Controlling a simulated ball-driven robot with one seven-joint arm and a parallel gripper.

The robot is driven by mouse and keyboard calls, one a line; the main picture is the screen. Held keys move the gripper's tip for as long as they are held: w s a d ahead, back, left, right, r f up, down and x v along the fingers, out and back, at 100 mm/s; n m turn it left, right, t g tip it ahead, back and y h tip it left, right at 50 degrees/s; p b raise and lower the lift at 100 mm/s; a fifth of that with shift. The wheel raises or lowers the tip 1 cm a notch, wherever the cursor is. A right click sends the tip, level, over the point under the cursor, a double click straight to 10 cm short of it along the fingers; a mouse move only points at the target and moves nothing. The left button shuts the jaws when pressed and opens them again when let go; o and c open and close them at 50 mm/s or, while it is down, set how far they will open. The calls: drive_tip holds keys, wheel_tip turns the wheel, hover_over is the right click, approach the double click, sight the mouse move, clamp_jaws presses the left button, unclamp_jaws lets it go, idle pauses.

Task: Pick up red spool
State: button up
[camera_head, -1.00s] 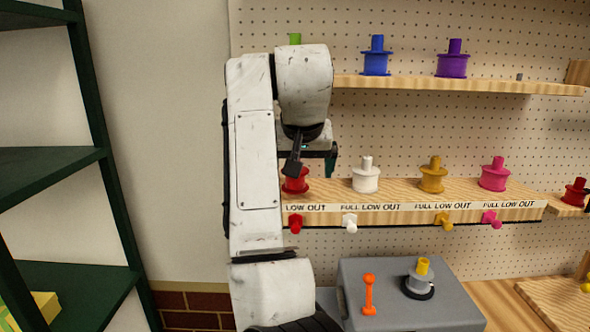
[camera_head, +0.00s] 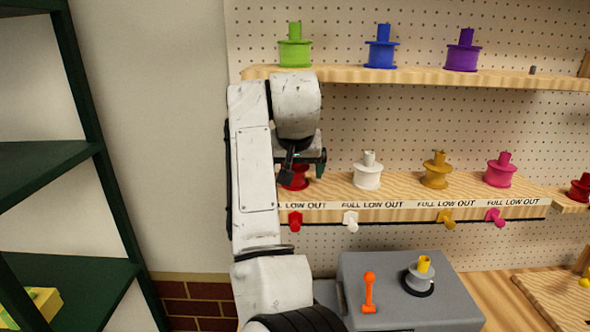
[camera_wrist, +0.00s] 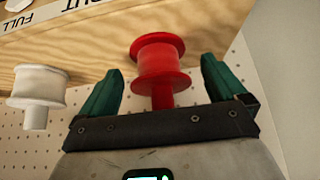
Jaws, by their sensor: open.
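The red spool (camera_head: 294,178) stands at the left end of the lower wooden shelf, partly hidden behind my gripper in the head view. In the wrist view the red spool (camera_wrist: 160,65) lies between and a little beyond my two green fingertips, its peg pointing towards the palm. My gripper (camera_head: 304,166) is open and holds nothing. In the wrist view there is a gap between each finger of my gripper (camera_wrist: 160,82) and the spool.
The white spool (camera_head: 367,172) stands to the right of the red one, then an ochre (camera_head: 436,172) and a pink spool (camera_head: 499,171). An upper shelf (camera_head: 420,78) with several spools is above my gripper. Coloured pegs stick out below the lower shelf's label strip.

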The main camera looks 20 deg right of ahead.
drive_tip(key=c, duration=1.2)
drive_tip(key=shift+o, duration=0.2)
drive_tip(key=shift+r, duration=0.15)
